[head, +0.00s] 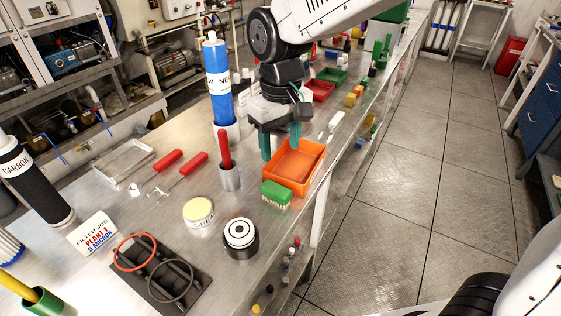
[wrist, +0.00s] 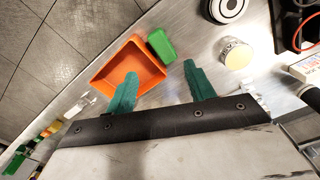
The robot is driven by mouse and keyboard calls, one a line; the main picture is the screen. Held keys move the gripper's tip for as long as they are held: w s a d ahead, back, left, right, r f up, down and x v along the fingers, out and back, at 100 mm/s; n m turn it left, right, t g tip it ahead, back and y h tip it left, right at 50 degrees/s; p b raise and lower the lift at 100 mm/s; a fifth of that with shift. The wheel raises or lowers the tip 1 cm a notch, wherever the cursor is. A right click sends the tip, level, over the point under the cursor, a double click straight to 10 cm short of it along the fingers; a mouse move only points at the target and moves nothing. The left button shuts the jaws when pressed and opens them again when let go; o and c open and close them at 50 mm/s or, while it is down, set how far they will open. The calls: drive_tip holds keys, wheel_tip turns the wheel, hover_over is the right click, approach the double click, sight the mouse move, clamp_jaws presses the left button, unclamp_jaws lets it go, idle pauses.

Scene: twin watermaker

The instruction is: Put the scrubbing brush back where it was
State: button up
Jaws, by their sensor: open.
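The scrubbing brush (head: 275,194) has a green back and pale bristles. It sits bristles down on the metal bench, close against the near side of the orange tray (head: 318,162). In the wrist view the brush (wrist: 161,46) lies beside the tray's upper right side (wrist: 103,72). My gripper (head: 281,152) is open, with teal fingers pointing down, at the tray's left side and beyond the brush in the head view. The tray looks empty.
A metal cup (head: 230,179) with a red-handled tool stands left of the brush. A black-and-white round part (head: 240,238) and a cream-lidded tin (head: 198,213) stand nearer. A blue filter (head: 217,80) rises behind. The bench's right edge is close to the tray.

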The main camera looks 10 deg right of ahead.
drive_tip(key=shift+r, duration=1.2)
drive_tip(key=s+d+r+m, duration=0.1)
drive_tip(key=s+d+m, duration=0.2)
drive_tip(key=s+d, duration=0.6)
drive_tip(key=s+d+r+m+t, duration=0.1)
drive_tip(key=s+d+m, duration=0.2)
drive_tip(key=s+d, duration=0.7)
drive_tip(key=shift+s+d+r, duration=0.15)
drive_tip(key=shift+d+r, duration=0.1)
drive_tip(key=shift+d, duration=0.55)
